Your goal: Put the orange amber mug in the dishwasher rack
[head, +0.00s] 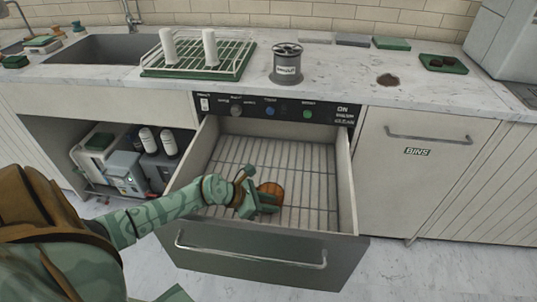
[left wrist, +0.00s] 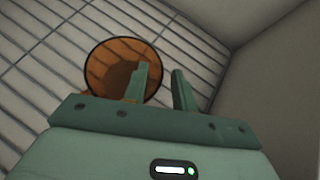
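The orange amber mug (head: 271,189) is inside the pulled-out dishwasher drawer, on the wire rack (head: 305,165). In the left wrist view its round dark rim and orange inside (left wrist: 105,62) face the camera. My left gripper (head: 266,204) is down in the drawer at the mug. In the left wrist view its two fingers (left wrist: 161,70) stand apart, with one across the mug's opening and the other outside the rim. A gap shows between the fingers and the mug's wall. My gripper hides part of the mug in the head view. My right gripper is not in view.
The drawer front with its handle (head: 250,255) and the side walls surround the rack, which is otherwise empty. An open shelf lies left.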

